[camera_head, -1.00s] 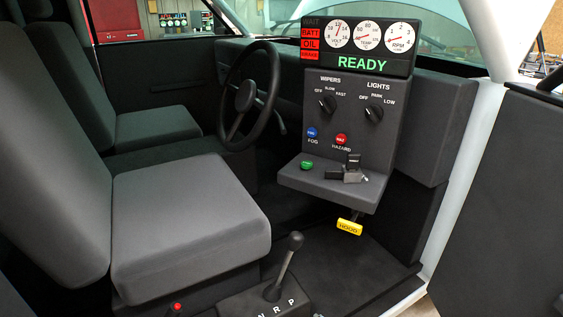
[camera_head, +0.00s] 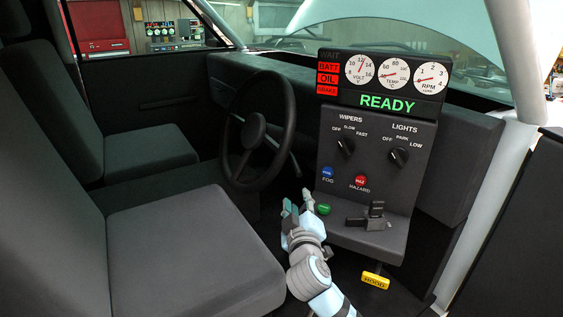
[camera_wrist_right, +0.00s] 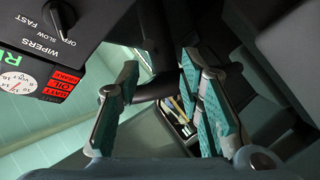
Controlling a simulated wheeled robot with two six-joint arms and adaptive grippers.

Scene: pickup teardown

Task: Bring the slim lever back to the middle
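A slim dark stalk (camera_head: 295,165) sticks out at the right of the steering column, behind the steering wheel (camera_head: 254,130). It is small and dark, so its exact tilt is hard to tell. My right gripper (camera_head: 297,202) is just below the stalk, left of the dash panel's shelf, and apart from the stalk in the head view. In the right wrist view its teal-padded fingers (camera_wrist_right: 160,75) stand apart with nothing clearly between them. Dark bars (camera_wrist_right: 152,45) show beyond the fingertips; I cannot tell whether the stalk is among them. My left gripper is not in view.
The dash panel (camera_head: 375,125) with knobs stands close to the right. A green button (camera_head: 323,209) and a black T-shaped handle (camera_head: 376,210) are on its shelf. A yellow hood pull (camera_head: 375,281) hangs below. The seat (camera_head: 185,250) lies to the left.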

